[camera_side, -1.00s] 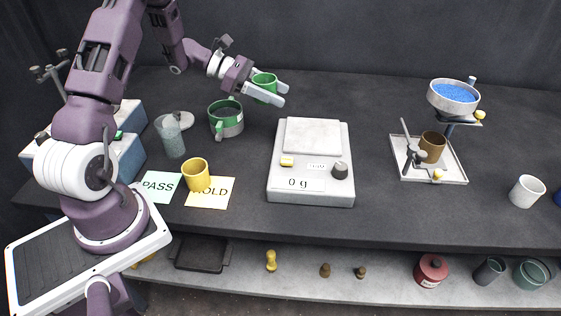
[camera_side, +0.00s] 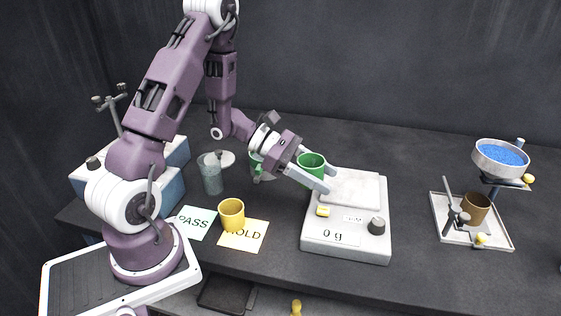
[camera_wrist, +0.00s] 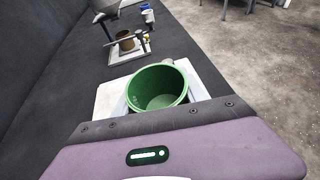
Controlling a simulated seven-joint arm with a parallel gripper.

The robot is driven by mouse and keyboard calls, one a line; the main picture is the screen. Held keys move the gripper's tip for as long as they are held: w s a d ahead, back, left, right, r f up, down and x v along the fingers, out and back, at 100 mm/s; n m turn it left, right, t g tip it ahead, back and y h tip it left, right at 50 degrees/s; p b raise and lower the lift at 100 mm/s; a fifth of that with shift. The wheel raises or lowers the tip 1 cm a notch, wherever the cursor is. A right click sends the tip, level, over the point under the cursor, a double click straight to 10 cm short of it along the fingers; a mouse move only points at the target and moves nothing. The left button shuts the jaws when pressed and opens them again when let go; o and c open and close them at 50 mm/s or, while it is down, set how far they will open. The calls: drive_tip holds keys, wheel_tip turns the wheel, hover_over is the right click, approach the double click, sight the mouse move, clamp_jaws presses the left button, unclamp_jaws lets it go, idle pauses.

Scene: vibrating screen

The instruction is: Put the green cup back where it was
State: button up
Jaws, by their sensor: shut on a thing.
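The green cup (camera_side: 311,162) is held between the fingers of my gripper (camera_side: 328,180). It is upright and open-topped, near the back left edge of the white scale (camera_side: 345,245). I cannot tell whether it is over the scale or touching it. In the wrist view the green cup (camera_wrist: 158,90) looks empty, with pale parts of the scale (camera_wrist: 108,98) around it. A larger green and grey vessel (camera_side: 257,165) stands behind my wrist, mostly hidden by it. The scale display reads 0 g.
A yellow cup (camera_side: 231,214) stands on the HOLD card (camera_side: 250,238), beside the PASS card (camera_side: 195,222). A clear beaker (camera_side: 212,175) is behind them. At right a brown cup (camera_side: 476,207) sits on a tray (camera_side: 500,243) below a bowl of blue grains (camera_side: 500,160).

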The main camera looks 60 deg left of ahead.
sight(360, 189)
drive_tip(key=w+r+m+g+h, duration=0.2)
drive_tip(key=w+r+m+g, duration=0.1)
drive_tip(key=w, duration=1)
drive_tip(key=shift+w+d+m+g, duration=0.15)
drive_tip(key=shift+d+m+g, duration=0.15)
drive_tip(key=shift+m+g, duration=0.6)
wheel_tip(360, 189, down, 10)
drive_tip(key=shift+r, duration=0.15)
drive_tip(key=o, duration=1.4)
drive_tip(key=shift+c, duration=0.2)
drive_tip(key=shift+a+f, duration=0.1)
drive_tip(key=shift+f, duration=0.1)
